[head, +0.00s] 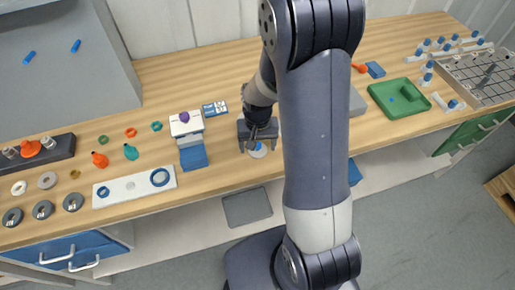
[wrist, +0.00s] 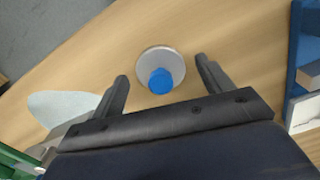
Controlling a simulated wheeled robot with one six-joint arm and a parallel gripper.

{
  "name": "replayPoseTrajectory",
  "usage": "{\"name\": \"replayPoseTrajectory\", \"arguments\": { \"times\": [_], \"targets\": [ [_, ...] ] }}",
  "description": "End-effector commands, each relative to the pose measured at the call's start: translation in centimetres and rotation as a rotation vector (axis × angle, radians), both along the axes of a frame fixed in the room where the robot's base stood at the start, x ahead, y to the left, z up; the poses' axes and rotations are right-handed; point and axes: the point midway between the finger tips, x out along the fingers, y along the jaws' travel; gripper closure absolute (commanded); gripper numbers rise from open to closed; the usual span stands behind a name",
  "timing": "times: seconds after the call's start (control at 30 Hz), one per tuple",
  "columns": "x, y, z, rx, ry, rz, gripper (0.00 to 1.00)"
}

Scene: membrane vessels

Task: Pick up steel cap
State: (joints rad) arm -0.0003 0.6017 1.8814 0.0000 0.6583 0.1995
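The steel cap (wrist: 150,57) shows in the wrist view as a pale grey round disc with a blue knob (wrist: 160,81) on top. It lies on the wooden bench between and slightly beyond my fingertips. My gripper (wrist: 162,72) is open, with one finger on each side of the cap and a visible gap to both. In the head view my gripper (head: 258,148) is low over the bench near its front edge. The cap (head: 258,153) is partly hidden there by the gripper.
A blue block and white box (head: 193,157) stand just left of my gripper. A white plate with blue rings (head: 134,187) lies farther left. A green tray (head: 399,98) is at right, beyond my arm. The bench's front edge is close to the cap.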

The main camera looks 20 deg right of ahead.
Motion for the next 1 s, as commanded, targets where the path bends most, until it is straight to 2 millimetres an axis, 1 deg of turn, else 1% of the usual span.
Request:
{"name": "replayPoseTrajectory", "arguments": {
  "times": [0.03,0.07,0.57,0.6,0.87,1.0],
  "targets": [
    [0.0,0.0,0.0,0.0,0.0,0.0,0.3],
    [0.0,0.0,0.0,0.0,0.0,0.0,0.32],
    [0.0,0.0,0.0,0.0,0.0,0.0,0.73],
    [0.0,0.0,0.1,0.0,-0.001,0.0,0.74],
    [0.1,0.0,0.3,0.0,-0.001,0.0,0.74],
    [0.1,0.0,1.7,0.0,-0.004,0.0,0.74]
  ]
}}
